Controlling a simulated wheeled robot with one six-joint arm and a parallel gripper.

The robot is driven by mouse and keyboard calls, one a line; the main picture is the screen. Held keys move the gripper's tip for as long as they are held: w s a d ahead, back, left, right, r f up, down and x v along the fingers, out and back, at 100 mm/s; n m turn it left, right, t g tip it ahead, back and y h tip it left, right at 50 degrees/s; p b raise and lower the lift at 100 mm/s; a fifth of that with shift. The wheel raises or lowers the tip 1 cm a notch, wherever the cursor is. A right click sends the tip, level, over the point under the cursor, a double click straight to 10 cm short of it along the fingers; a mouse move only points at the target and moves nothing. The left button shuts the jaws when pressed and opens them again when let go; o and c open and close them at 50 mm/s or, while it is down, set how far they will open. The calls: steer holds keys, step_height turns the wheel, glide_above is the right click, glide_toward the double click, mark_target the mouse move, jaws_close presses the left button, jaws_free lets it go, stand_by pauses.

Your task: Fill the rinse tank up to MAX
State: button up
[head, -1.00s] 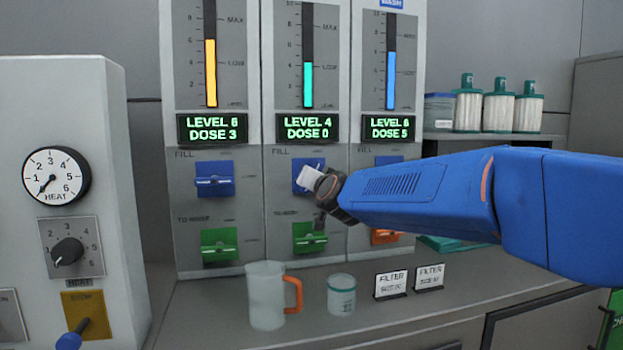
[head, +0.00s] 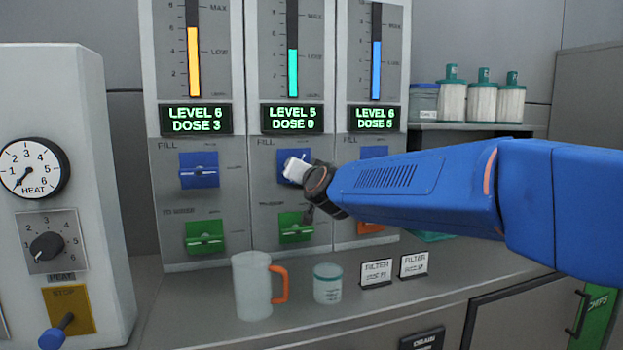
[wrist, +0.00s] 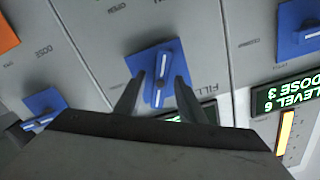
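The middle column's display (head: 292,118) reads LEVEL 5, DOSE 0. The teal bar in its gauge (head: 292,73) stands near the LOW mark, well below MAX. My gripper (head: 298,168) is at that column's blue FILL valve (head: 284,181) and partly hides it in the head view. In the wrist view my gripper (wrist: 160,78) has one finger on each side of the blue valve handle (wrist: 161,90), with small gaps showing, so it looks open around it. The handle stands crosswise to the neighbouring blue handle (wrist: 312,35). No label in view names the rinse tank.
Green valves, such as the middle one (head: 296,228), sit just below the blue ones. A jug with an orange handle (head: 252,286) and a small cup (head: 327,284) stand on the counter. Two filter cards (head: 376,273) are beside them. A heat panel (head: 60,110) stands at the left.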

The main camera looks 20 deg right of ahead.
steer(key=s, duration=1.5)
steer(key=shift+s, duration=0.15)
stand_by(5.5)
